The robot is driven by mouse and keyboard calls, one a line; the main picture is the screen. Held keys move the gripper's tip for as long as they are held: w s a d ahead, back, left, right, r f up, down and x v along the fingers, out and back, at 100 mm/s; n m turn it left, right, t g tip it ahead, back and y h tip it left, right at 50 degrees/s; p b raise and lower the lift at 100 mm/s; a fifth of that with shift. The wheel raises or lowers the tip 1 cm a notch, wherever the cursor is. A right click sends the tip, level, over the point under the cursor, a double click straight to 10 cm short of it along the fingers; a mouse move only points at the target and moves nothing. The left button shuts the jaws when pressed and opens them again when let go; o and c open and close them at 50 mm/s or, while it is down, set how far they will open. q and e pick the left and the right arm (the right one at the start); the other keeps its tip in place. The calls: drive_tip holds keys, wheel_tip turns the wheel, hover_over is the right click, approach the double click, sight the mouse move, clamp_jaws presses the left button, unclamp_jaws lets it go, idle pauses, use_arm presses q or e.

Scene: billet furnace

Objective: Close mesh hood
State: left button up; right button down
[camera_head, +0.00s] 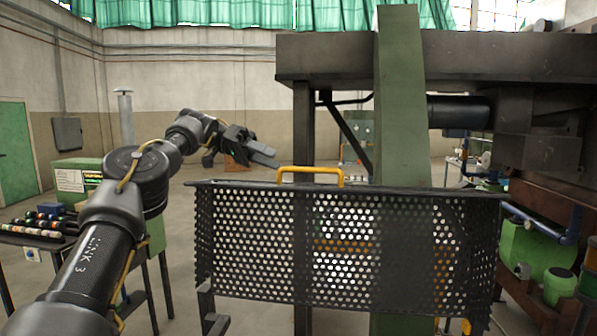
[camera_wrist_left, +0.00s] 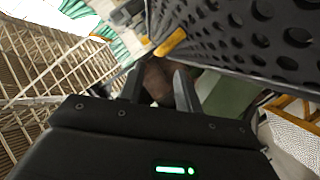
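The mesh hood (camera_head: 345,250) is a dark perforated panel with a frame, standing roughly upright in front of the green post. Its yellow handle (camera_head: 310,175) sits on the top edge, left of the middle. My left gripper (camera_head: 262,155) is above and left of the handle, apart from it and empty. In the left wrist view, the left gripper (camera_wrist_left: 158,82) shows two fingers spread apart. The handle (camera_wrist_left: 171,42) shows beyond the fingers there, and the perforated mesh (camera_wrist_left: 250,35) fills the upper right. My right gripper is not in view.
A table with colourful small items (camera_head: 45,222) stands at the left. Green tanks (camera_head: 538,250) and pipes crowd the right. Open floor lies between the table and hood.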

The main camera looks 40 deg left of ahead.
sight(300, 170)
use_arm(q)
drive_tip(key=x, duration=0.9)
drive_tip(key=shift+s+d, duration=0.1)
clamp_jaws()
